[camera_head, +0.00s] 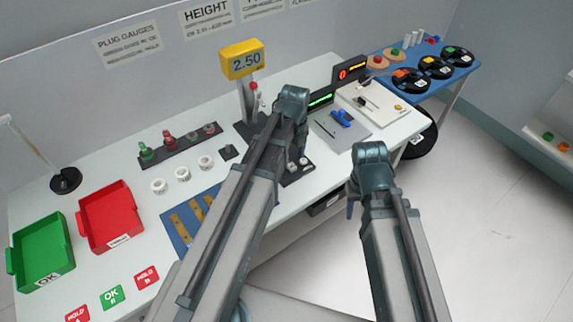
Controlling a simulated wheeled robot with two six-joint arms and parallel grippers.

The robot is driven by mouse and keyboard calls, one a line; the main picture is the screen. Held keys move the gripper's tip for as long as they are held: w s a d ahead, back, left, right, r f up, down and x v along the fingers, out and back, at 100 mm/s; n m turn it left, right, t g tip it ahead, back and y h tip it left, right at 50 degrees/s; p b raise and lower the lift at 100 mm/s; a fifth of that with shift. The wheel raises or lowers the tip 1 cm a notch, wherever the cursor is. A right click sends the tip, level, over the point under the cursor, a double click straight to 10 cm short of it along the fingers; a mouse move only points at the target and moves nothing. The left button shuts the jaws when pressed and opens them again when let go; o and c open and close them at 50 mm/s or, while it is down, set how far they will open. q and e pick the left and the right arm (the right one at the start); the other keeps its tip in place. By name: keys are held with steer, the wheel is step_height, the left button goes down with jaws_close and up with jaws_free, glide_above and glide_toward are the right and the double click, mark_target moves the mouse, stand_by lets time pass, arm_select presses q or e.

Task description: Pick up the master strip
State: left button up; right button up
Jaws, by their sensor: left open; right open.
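Brass-coloured strips (187,221) lie on a blue mat (170,232) at the front of the white bench; my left arm covers the mat's right part. I cannot tell whether one is the master strip. My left gripper (301,152) hangs over the bench right of the yellow 2.50 gauge (242,59), near a black base with pale knobs. It is open, mostly hidden behind its own arm, with nothing visible in it. My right gripper (352,204) is off the bench's front edge, open, largely hidden by its wrist, apart from any object.
A green tray (68,252) and red tray (137,214) stand at left. White rings (183,174) and plug gauges (168,139) lie behind the mat. A grey plate (352,133) with a blue tool is right of my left gripper. A blue table (465,70) holds black reels.

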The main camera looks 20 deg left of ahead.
mark_target(294, 168)
arm_select(q)
steer(key=shift+d+f+b, duration=0.15)
steer(key=shift+f+b, duration=2.45)
steer(key=shift+f, duration=0.1)
steer(key=shift+r, duration=0.1)
jaws_close()
